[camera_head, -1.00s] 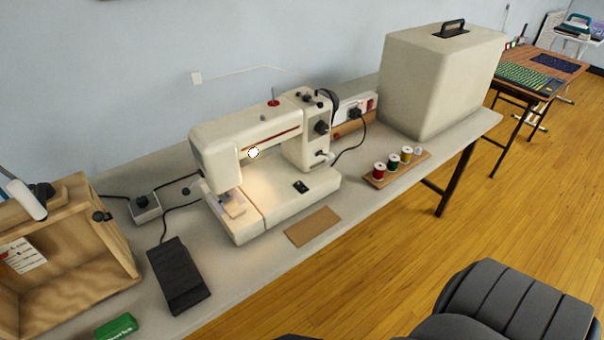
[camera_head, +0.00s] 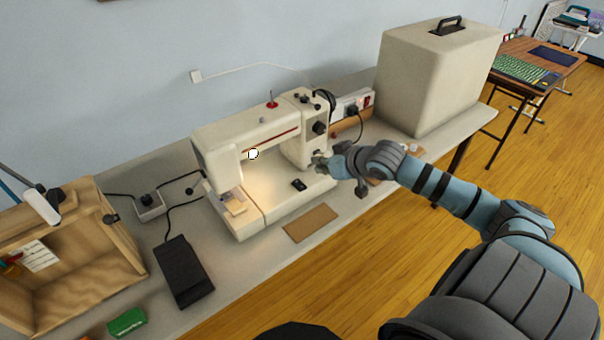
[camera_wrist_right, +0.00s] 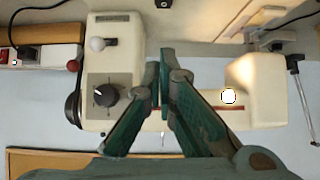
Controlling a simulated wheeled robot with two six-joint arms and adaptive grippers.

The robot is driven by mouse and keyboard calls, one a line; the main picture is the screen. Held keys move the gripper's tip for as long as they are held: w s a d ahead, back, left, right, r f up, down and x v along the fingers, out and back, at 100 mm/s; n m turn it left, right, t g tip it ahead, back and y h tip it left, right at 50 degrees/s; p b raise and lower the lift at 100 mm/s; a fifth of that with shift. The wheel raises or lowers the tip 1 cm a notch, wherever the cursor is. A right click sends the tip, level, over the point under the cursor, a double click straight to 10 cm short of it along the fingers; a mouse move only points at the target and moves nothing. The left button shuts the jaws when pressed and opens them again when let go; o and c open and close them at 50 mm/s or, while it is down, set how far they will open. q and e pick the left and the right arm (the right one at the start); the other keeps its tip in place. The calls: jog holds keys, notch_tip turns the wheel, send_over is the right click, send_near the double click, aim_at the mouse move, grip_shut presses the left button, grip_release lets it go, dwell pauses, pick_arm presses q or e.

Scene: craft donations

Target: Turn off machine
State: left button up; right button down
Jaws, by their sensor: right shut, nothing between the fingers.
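The cream sewing machine (camera_head: 215,147) stands on the long grey table, with warm light glowing on its bed below the arm. A round dark dial (camera_head: 319,128) is on its right-hand column. In the right wrist view the machine (camera_wrist_right: 180,115) shows with the dark dial (camera_wrist_right: 106,95) and a white-knobbed lever (camera_wrist_right: 97,44) in a slot. My right gripper (camera_head: 320,163) is at the lower part of that column, partly covering it. In the wrist view its fingers (camera_wrist_right: 159,62) are together and empty, beside the lever and dial. Contact cannot be told. My left gripper is out of view.
A power strip with a red switch (camera_head: 366,100) lies behind the machine. A large cream cover (camera_head: 430,85) stands to the right. A black foot pedal (camera_head: 182,272), a brown card (camera_head: 310,222) and a wooden box (camera_head: 75,272) are in front and left. My arm partly hides the spools.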

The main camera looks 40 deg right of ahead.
jog(key=b, duration=0.3)
send_over(302, 183)
notch_tip(302, 183, down, 7)
jog(key=shift+a+r, duration=0.1)
notch_tip(302, 183, down, 3)
jog(key=shift+r+b, duration=0.15)
jog(key=shift+b, duration=0.25)
jog(key=shift+f, duration=0.4)
